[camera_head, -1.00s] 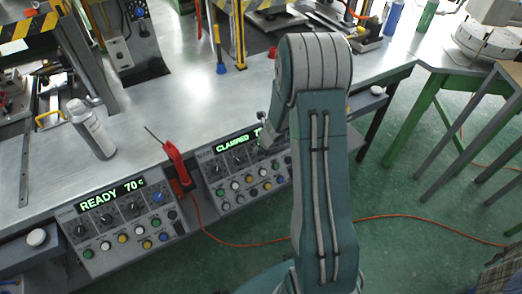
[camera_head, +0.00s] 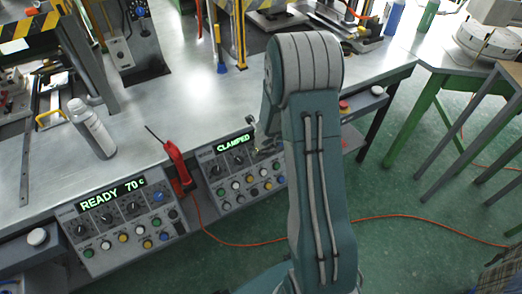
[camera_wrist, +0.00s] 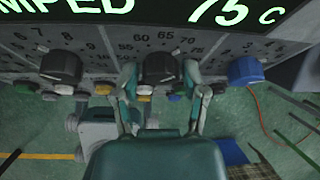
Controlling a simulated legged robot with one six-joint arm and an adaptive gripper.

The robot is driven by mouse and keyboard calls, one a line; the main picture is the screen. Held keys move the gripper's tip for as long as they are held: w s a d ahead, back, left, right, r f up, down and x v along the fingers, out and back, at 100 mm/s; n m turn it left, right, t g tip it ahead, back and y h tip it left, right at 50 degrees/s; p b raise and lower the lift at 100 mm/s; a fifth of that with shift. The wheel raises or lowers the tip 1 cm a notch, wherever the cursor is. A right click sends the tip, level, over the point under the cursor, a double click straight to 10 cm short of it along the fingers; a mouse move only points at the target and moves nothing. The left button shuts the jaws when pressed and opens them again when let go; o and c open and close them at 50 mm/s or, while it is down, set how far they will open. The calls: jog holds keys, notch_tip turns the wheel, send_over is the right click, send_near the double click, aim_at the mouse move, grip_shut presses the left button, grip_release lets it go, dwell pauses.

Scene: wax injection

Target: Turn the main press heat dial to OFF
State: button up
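In the wrist view a black dial (camera_wrist: 160,68) sits on a panel under a display reading 75 C, with scale marks 60, 65 and 70 around it. My gripper (camera_wrist: 160,76) has its two fingers spread, one on each side of this dial. A small gap seems to show beside the dial; contact is not clear. In the head view the right control panel (camera_head: 215,187) shows CLAMPED, and my arm hides its right part. My gripper's end (camera_head: 262,135) shows only partly there. No OFF mark is readable.
Another black dial (camera_wrist: 61,68) and a blue knob (camera_wrist: 245,71) flank the dial. The left control panel (camera_head: 125,235) reads READY 70 C. A red-handled tool (camera_head: 177,163) stands between the panels. A bottle (camera_head: 92,128) stands on the metal bench (camera_head: 190,105). Orange cable crosses the floor.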

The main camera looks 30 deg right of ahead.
jog(key=shift+r, duration=0.15)
dwell(0.3)
jog(key=v, duration=0.7)
dwell(0.5)
jog(key=shift+r, duration=0.1)
